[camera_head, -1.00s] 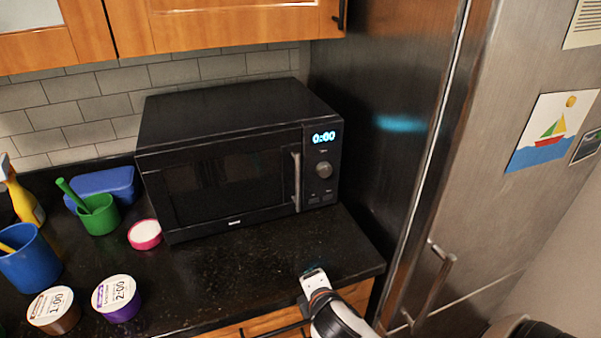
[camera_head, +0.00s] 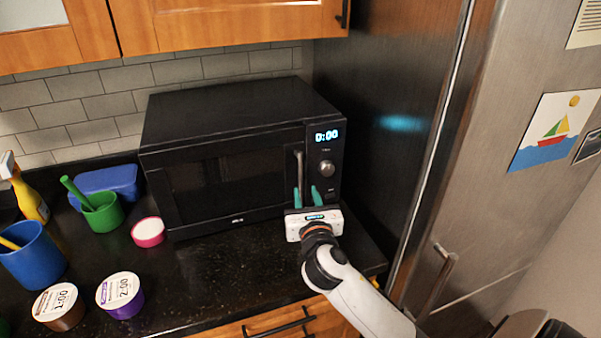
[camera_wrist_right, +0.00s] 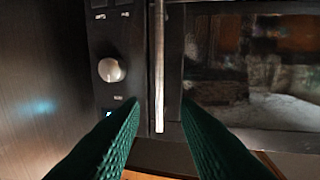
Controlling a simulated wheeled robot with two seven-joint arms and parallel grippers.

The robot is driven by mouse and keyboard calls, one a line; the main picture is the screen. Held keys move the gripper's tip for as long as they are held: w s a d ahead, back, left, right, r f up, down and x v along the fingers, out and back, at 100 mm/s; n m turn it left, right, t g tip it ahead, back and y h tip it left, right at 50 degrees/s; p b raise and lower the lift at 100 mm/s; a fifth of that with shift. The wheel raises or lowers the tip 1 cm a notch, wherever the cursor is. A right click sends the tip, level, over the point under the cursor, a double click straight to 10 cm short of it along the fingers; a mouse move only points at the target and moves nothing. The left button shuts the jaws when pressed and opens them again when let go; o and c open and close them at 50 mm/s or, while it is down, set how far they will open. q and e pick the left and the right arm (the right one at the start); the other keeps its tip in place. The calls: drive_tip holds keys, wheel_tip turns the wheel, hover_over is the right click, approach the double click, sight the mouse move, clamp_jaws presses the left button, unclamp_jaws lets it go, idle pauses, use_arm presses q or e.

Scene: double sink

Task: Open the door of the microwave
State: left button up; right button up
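The black microwave (camera_head: 235,150) stands on the dark counter with its door (camera_head: 225,185) shut. Its upright metal handle (camera_head: 298,168) is near the right side of the front, beside the control panel with the knob (camera_head: 326,169). My right gripper (camera_head: 306,194) is at the lower handle, its two green fingers apart. In the right wrist view the handle (camera_wrist_right: 159,70) runs down between the open fingers (camera_wrist_right: 160,120), with gaps seen on both sides. Whether the fingertips reach around the handle in depth is hard to tell. My left gripper is not in view.
A metal fridge (camera_head: 500,190) stands close on the right of the microwave. On the counter to the left are a pink-rimmed tub (camera_head: 148,232), a green cup (camera_head: 103,213), a blue cup (camera_head: 32,256), a purple tub (camera_head: 120,295) and a brown tub (camera_head: 58,307).

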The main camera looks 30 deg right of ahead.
sight(301, 175)
drive_tip(key=p+x, duration=0.1)
drive_tip(key=x, duration=0.8)
drive_tip(key=shift+f, duration=0.1)
clamp_jaws()
